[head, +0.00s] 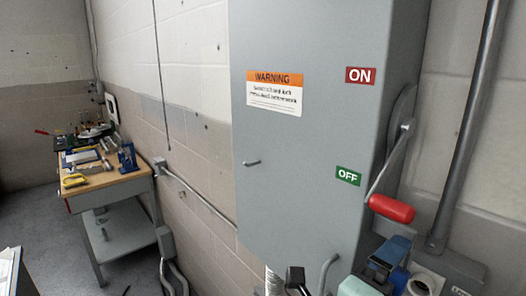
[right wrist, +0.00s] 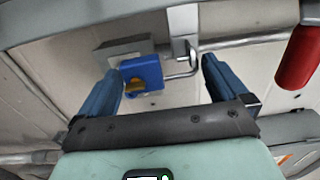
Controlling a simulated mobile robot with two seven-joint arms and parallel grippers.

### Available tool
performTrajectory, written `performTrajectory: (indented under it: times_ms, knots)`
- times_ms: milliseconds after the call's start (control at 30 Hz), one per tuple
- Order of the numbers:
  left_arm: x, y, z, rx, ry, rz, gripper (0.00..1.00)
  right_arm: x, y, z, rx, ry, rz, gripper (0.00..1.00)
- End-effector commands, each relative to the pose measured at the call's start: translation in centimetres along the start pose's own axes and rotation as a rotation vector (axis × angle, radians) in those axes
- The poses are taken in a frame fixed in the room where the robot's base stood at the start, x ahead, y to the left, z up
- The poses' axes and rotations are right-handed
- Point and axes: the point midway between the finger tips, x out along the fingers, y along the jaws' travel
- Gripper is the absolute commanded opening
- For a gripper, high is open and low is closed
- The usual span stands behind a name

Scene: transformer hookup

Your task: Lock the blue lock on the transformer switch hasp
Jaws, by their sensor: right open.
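The grey transformer switch box (head: 310,130) fills the middle of the head view. Its lever with the red handle (head: 391,208) points down beside the green OFF label (head: 348,176). My right gripper (head: 394,264) is below the handle, its fingers open. In the right wrist view the blue lock (right wrist: 148,70) shows between the spread fingers, closer to the left one. Its metal shackle (right wrist: 191,63) reaches right, by an upright grey metal strip (right wrist: 182,22). I cannot tell whether the shackle passes through the hasp or is closed. The lock is not clear in the head view. My left gripper is not in view.
A workbench (head: 105,178) with tools stands at the far left, with open floor beside it. A conduit (head: 465,125) runs up the wall right of the box. The red handle (right wrist: 299,57) is close at the right in the wrist view.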

Motion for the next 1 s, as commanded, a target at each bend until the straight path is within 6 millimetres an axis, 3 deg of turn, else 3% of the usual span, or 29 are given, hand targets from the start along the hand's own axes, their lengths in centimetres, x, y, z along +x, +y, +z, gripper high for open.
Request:
performTrajectory:
  times_ms: [633, 1000]
  knots:
    - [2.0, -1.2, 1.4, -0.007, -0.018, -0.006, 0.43, -5.3, 0.1, 0.0, 0.003, -0.001, 0.0, 1.0]
    - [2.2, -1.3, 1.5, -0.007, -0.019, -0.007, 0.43, -5.8, -0.1, 0.0, 0.004, 0.0, 0.0, 1.0]
